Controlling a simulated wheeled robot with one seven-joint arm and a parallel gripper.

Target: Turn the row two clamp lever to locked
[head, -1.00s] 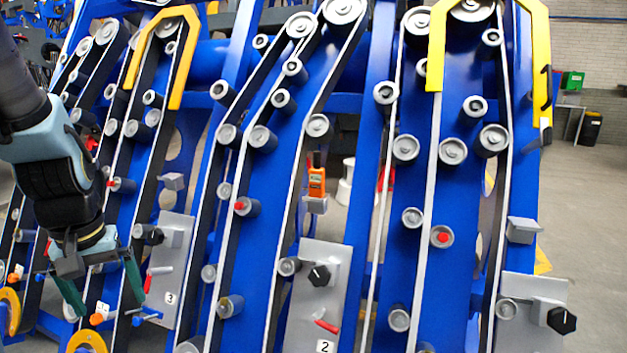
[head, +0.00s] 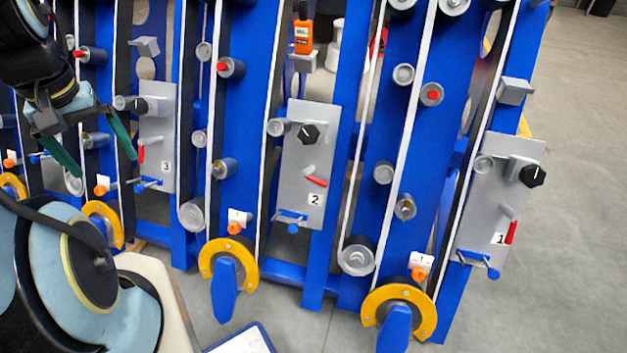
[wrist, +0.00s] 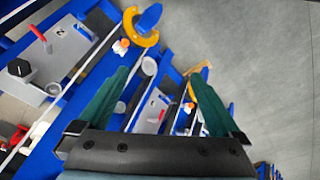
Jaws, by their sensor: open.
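The row two panel (head: 297,225) is a grey plate marked 2 in the middle of the head view. It carries a black knob (head: 308,134) and a small lever with a red grip (head: 316,181), which slants down to the right. In the wrist view the panel marked 2 (wrist: 28,88) is at the left, with its red-gripped lever (wrist: 37,33) near the top. My gripper (head: 95,165) is open and empty at the left of the head view, in front of row three and well apart from the row two lever. Its green fingers also show in the wrist view (wrist: 160,90).
Panel 3 (head: 166,180) and panel 1 (head: 482,228) carry similar knobs and red levers. Yellow half-rings with blue tips (head: 228,262) jut out at the row bottoms. An orange device (head: 303,36) sits above panel 2. Grey floor is free at the right.

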